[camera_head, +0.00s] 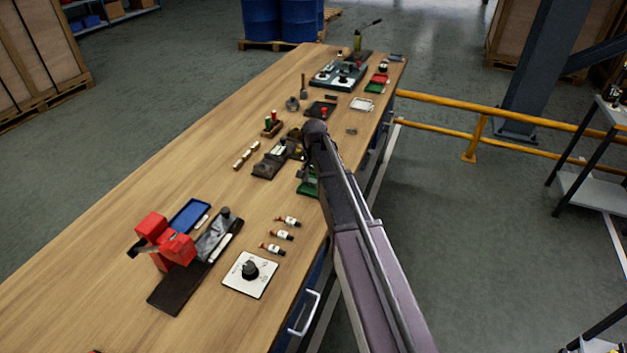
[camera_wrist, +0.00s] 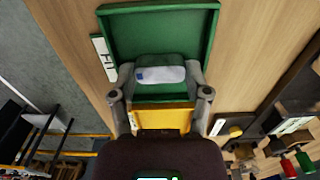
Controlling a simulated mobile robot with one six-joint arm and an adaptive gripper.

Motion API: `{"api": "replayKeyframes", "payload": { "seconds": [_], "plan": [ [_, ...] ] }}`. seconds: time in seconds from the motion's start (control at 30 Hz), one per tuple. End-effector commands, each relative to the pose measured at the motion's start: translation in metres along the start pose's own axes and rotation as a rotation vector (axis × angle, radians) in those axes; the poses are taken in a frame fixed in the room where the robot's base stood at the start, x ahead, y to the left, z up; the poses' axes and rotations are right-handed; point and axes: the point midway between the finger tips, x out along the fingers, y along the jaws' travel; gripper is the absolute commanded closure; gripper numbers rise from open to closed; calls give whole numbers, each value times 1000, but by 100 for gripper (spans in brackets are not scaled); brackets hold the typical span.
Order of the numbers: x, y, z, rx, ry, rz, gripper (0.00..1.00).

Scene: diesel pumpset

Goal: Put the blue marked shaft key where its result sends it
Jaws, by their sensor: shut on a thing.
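The shaft key (camera_wrist: 165,75) is a light grey block with rounded ends and a small blue mark near its left end. My gripper (camera_wrist: 160,82) is shut on it, one finger at each end. In the wrist view the key appears over the inside of a green tray (camera_wrist: 160,18); I cannot tell whether it touches the tray floor. A white label with black marks (camera_wrist: 104,58) lies at the tray's left side. A yellow surface (camera_wrist: 163,118) shows between my fingers below the tray. In the head view my arm covers most of the green tray (camera_head: 307,187).
Dark fixtures (camera_head: 270,165) sit left of my gripper. The bench's left side is clear.

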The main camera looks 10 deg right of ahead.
Motion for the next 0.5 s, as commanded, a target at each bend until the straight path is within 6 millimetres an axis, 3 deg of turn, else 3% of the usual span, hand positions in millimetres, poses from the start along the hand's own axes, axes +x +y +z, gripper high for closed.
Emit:
{"api": "replayKeyframes", "payload": {
  "seconds": [0.27,0.3,0.4,0.5],
  "plan": [
    [4,0,0,0,0,0,90],
    [3,0,0,0,0,0,32],
    [3,0,0,0,0,0,2],
    [3,0,0,0,0,0,0]
  ]
}}
